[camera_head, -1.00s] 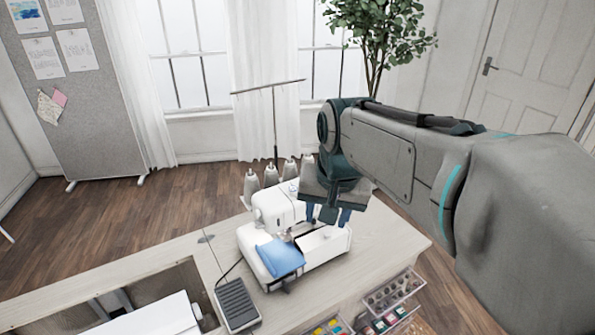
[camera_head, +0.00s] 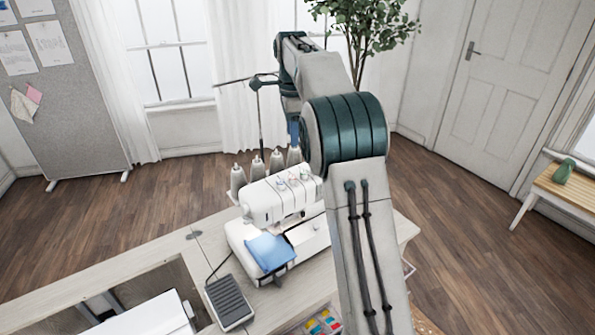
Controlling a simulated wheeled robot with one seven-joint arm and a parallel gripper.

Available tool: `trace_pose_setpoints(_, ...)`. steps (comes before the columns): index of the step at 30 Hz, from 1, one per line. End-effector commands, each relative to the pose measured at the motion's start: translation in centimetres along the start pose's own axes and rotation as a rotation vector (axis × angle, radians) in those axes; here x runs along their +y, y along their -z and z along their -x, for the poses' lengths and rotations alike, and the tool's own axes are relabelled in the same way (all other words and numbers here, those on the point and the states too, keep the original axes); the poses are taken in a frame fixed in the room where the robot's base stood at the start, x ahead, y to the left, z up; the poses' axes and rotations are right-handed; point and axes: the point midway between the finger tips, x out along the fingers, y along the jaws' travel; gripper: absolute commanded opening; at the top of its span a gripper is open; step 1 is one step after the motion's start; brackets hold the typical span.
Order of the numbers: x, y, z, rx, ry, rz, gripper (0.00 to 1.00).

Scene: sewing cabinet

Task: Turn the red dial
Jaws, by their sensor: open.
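The white sewing machine (camera_head: 262,203) stands on the table with a blue cloth (camera_head: 270,252) at its front. Small coloured dials sit on its upper front. The red dial (camera_head: 293,181) looks like the small reddish one in the middle, though it is tiny here. My gripper (camera_head: 294,130) is up above and behind the machine, near the thread cones, and apart from the dial. A blue finger shows; much of the gripper is hidden by my own arm. It is open, and I see nothing held in it.
Grey thread cones (camera_head: 257,168) and a thin thread stand (camera_head: 259,125) rise behind the machine, close to my gripper. A grey pedal (camera_head: 230,300) lies at front left. My arm covers the table's right part. A bench (camera_head: 565,188) stands far right.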

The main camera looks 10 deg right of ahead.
Motion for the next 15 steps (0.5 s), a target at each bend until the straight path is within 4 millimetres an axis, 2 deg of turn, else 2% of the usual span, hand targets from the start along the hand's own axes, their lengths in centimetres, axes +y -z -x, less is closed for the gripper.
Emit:
trace_pose_setpoints(8,-0.5,-0.3,-1.8,0.002,-0.009,-0.03,0.44)
trace_pose_setpoints(15,-0.4,-0.3,-6.5,0.002,-0.011,-0.029,0.44)
